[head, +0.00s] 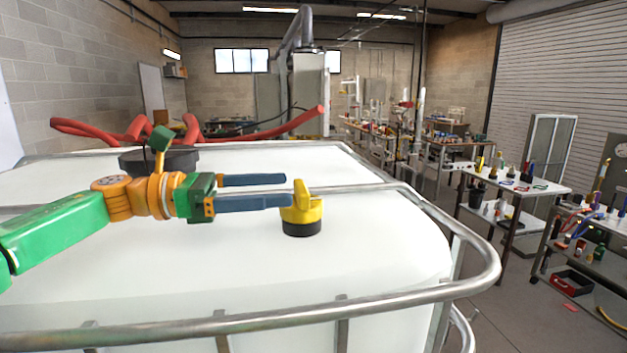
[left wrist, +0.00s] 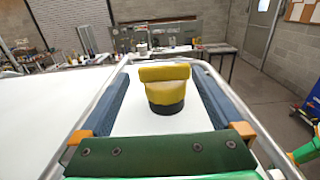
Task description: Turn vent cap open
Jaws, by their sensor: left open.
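The vent cap (head: 302,212) is yellow with a raised grip bar on top and a black base. It sits upright on the white tank top (head: 370,235). My left gripper (head: 287,190) is open, with its blue fingers pointing right toward the cap in the head view. In the left wrist view the cap (left wrist: 166,88) stands ahead between the two spread fingers (left wrist: 160,92), with a gap on each side. The fingers are not closed on it.
A metal tube rail (head: 480,275) runs around the tank's edge. A large dark lid (head: 160,160) and a red hose (head: 260,133) lie behind my left arm. Tables with tools (head: 520,183) stand to the right. The tank top right of the cap is clear.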

